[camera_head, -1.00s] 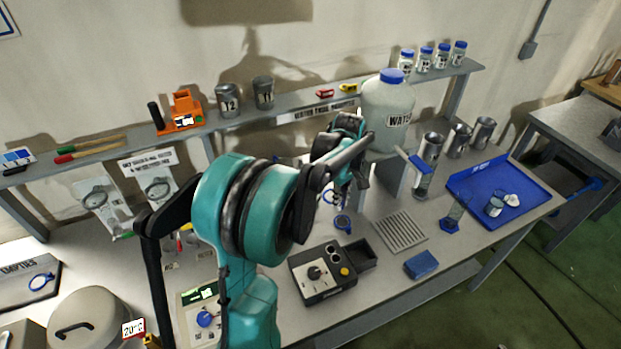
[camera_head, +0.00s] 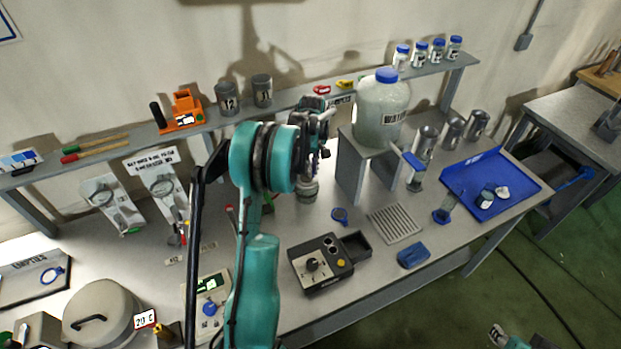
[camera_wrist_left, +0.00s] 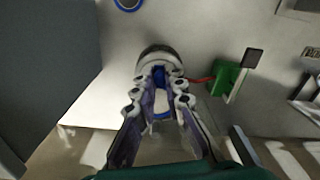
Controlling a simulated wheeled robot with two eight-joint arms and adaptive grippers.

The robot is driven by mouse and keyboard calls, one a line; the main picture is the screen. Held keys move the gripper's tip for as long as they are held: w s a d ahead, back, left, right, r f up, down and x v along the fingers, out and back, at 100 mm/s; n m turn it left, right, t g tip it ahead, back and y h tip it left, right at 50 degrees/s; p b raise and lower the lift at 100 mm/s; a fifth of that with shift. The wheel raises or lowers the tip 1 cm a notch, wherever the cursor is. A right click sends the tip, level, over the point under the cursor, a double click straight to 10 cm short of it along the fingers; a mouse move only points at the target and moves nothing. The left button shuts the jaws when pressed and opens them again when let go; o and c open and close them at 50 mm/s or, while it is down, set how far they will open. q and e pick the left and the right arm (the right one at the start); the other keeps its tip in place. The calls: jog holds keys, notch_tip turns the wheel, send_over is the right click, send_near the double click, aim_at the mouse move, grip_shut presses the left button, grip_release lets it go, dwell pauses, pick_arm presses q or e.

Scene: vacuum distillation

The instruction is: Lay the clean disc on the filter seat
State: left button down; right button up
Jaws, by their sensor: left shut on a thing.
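My right gripper (camera_head: 498,336) shows only partly at the bottom right.
The stand (camera_head: 362,172) with the water jug (camera_head: 382,108) is close on the right. A blue ring (camera_head: 339,215) lies in front, near a black control box (camera_head: 320,264). A blue tray (camera_head: 490,184) is at the right. A green block (camera_wrist_left: 224,78) is near the fingers.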

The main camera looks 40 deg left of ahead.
pick_arm(q)
jog(key=shift+a+f, duration=0.25)
jog(key=shift+f, duration=0.25)
notch_tip(320, 180, down, 3)
jog(key=shift+f, duration=0.2)
jog(key=shift+s+f+b, duration=0.1)
jog(key=shift+b, duration=0.3)
jog(key=c, duration=1.6)
grip_release()
